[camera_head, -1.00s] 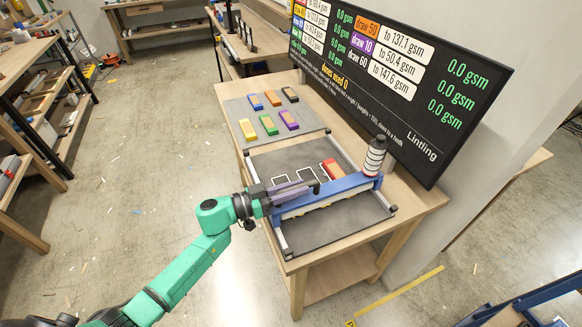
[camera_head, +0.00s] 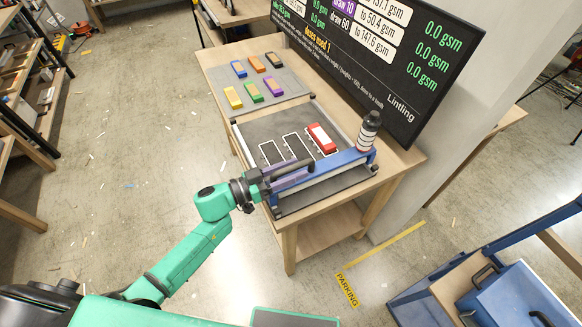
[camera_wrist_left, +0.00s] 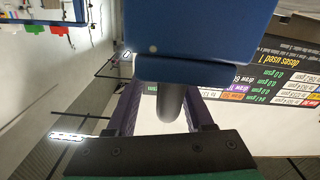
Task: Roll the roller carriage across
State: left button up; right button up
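The roller carriage (camera_head: 325,173) is a blue beam lying across a dark framed bed (camera_head: 262,129), near its front end. A black-and-white capped bottle (camera_head: 368,131) stands at its right end. My left gripper (camera_head: 292,174) has its purple fingers at the carriage's left part. In the left wrist view a grey peg (camera_wrist_left: 169,103) under the blue carriage body (camera_wrist_left: 195,30) sits between the two fingers; the fingertips are partly hidden. A red and white block (camera_head: 321,138) lies on the bed beside white outlined slots (camera_head: 270,152). My right gripper is not in view.
Several coloured blocks (camera_head: 253,92) lie on a grey mat (camera_head: 283,98) at the back of the table (camera_head: 213,75). A black screen (camera_head: 400,60) stands along the table's right side. A blue cart (camera_head: 520,290) is at lower right. Floor left of the table is open.

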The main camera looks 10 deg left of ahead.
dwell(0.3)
pick_arm(q)
jog(key=shift+a, duration=0.2)
jog(key=b+v, duration=0.2)
jog(key=v, duration=1.2)
jog(key=shift+s+b, duration=0.25)
jog(key=shift+b, duration=0.15)
jog(key=shift+a, duration=0.1)
